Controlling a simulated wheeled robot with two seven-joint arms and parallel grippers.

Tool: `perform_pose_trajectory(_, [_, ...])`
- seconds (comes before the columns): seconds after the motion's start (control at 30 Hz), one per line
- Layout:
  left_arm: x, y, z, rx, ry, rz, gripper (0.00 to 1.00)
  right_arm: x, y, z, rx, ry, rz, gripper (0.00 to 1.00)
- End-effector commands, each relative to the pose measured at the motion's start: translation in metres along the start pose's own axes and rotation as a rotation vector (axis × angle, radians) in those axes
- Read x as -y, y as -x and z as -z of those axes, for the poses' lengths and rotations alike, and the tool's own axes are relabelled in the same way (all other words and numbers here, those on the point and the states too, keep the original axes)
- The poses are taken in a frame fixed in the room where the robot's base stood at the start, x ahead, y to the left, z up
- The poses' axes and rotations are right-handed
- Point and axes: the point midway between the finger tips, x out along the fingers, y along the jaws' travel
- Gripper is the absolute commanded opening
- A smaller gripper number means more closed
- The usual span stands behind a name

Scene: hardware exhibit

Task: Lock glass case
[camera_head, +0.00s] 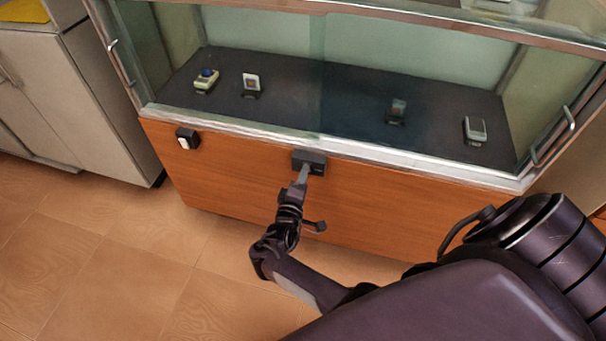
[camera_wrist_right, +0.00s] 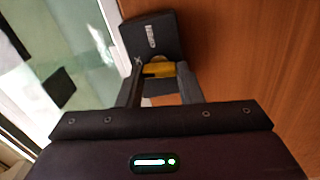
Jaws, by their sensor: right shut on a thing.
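The glass case (camera_head: 300,90) stands ahead, with a metal-edged glass front above an orange-brown wooden panel (camera_head: 240,170). A dark lock box (camera_head: 309,158) sits at the top middle of this panel, just below the metal rail. My right gripper (camera_head: 303,177) reaches up to the lock box from below. In the right wrist view the gripper (camera_wrist_right: 160,84) is shut on a small yellow piece (camera_wrist_right: 158,71) at the face of the lock box (camera_wrist_right: 153,38). Whether this piece is a key or a knob I cannot tell. My left gripper is not in view.
Several small devices stand on the dark shelf (camera_head: 300,85) inside the case. A small black-and-white box (camera_head: 187,138) is on the panel at the left. A grey cabinet (camera_head: 75,95) stands at the left. The tiled floor (camera_head: 130,260) in front is clear.

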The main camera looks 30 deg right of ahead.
Motion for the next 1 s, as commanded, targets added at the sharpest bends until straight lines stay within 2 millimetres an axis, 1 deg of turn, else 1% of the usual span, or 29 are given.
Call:
perform_pose_trajectory(0.1, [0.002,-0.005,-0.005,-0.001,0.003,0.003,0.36,-0.002,-0.001,0.002,-0.003,0.056,-0.002,0.1])
perform_pose_trajectory(0.33, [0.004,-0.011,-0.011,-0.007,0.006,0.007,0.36,-0.001,-0.001,0.001,-0.002,0.124,-0.002,0.1])
perform_pose_trajectory(0.83, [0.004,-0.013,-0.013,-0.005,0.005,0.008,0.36,0.0,-0.001,0.001,-0.003,0.142,-0.002,0.1])
perform_pose_trajectory(0.87, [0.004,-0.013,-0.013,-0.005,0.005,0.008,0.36,0.0,-0.001,0.001,-0.003,0.142,-0.002,0.34])
perform_pose_trajectory(1.0, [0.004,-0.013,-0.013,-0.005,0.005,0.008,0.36,0.0,-0.001,0.001,-0.002,0.141,-0.002,0.52])
